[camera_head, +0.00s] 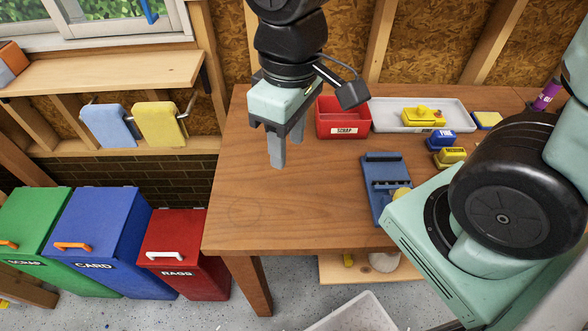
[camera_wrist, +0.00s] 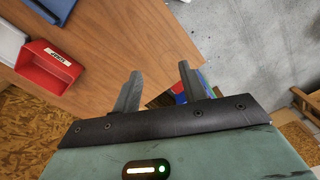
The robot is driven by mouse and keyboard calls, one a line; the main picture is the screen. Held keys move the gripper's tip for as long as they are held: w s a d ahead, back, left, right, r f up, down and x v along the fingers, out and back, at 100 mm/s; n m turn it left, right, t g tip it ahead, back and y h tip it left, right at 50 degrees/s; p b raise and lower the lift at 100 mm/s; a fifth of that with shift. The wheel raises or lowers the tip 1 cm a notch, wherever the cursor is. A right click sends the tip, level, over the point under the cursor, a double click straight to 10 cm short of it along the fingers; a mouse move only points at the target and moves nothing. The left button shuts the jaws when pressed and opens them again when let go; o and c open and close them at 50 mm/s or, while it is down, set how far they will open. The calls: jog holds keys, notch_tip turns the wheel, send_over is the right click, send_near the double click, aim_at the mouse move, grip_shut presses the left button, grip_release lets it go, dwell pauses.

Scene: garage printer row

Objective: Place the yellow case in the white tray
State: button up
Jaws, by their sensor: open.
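A yellow case (camera_head: 424,117) with a small raised part on top sits inside the white tray (camera_head: 386,116) at the back of the wooden table. It appears to rest on the tray floor, within the rim. My gripper (camera_head: 287,148) is open and empty above the left part of the table, left of the red bin and well away from the case. In the wrist view my two fingers (camera_wrist: 158,78) stand apart with nothing between them. The yellow case is not visible there. A pale edge at the far left, perhaps the tray (camera_wrist: 10,42), shows beside the red bin.
The red scrap bin (camera_head: 343,122) stands directly left of the tray. Small blue (camera_head: 440,140) and yellow (camera_head: 451,157) boxes and a yellow-topped block (camera_head: 488,120) lie to the right. A blue holder (camera_head: 384,180) lies in front. The table's left and front-left area is clear.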

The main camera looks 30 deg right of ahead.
jog(key=s+a+n, duration=0.1)
jog(key=s+a, duration=0.1)
jog(key=s, duration=0.4)
jog(key=shift+a, duration=0.15)
jog(key=shift+f, duration=0.1)
jog(key=shift+f+b, duration=0.4)
